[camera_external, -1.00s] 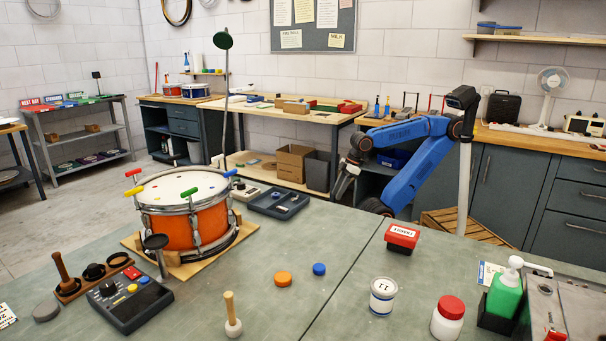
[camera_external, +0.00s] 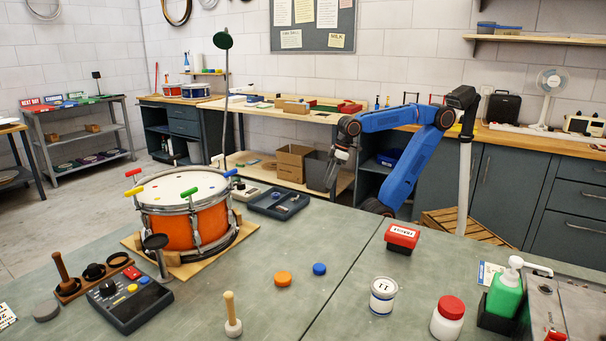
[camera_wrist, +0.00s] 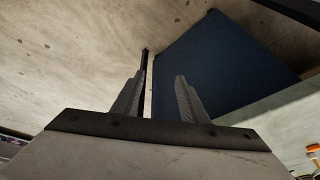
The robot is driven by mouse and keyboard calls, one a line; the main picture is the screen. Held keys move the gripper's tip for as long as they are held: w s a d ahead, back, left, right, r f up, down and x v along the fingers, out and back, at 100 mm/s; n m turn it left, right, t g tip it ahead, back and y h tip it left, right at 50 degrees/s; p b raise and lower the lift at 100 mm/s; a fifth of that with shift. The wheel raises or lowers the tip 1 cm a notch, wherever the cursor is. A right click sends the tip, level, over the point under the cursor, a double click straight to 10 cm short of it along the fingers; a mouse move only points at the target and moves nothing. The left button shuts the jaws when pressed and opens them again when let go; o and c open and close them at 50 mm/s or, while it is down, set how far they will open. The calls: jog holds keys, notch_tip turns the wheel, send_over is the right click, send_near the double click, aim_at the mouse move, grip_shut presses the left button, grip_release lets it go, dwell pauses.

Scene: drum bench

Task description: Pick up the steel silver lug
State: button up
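My gripper (camera_external: 332,178) hangs from the blue arm past the far edge of the green bench, to the right of the dark tray and pointing down. In the wrist view its two fingers (camera_wrist: 160,78) stand apart with nothing between them. The dark shallow tray (camera_external: 259,207) sits behind the orange drum (camera_external: 193,220) and holds a few small pieces. One small silvery piece (camera_external: 283,208) in it may be the steel silver lug, but it is too small to be sure. No lug shows in the wrist view.
The wrist view shows a pale floor (camera_wrist: 60,60), a dark blue panel (camera_wrist: 220,65) and a strip of green bench top (camera_wrist: 270,115). A red box (camera_external: 402,236) stands near the bench's far edge. The bench top between tray and red box is clear.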

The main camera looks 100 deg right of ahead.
jog(key=w+a+r+m+g, duration=0.1)
jog(key=w+a+r, duration=0.1)
jog(key=w+r, duration=0.25)
jog(key=w+a+r+m, duration=0.1)
jog(key=w+a+r, duration=0.2)
jog(key=w+r, duration=0.15)
notch_tip(320, 180, up, 13)
jog(key=m+g, duration=0.3)
jog(key=m, duration=0.4)
send_over(282, 207)
notch_tip(282, 207, down, 17)
jog(key=shift+f, duration=0.15)
grip_shut()
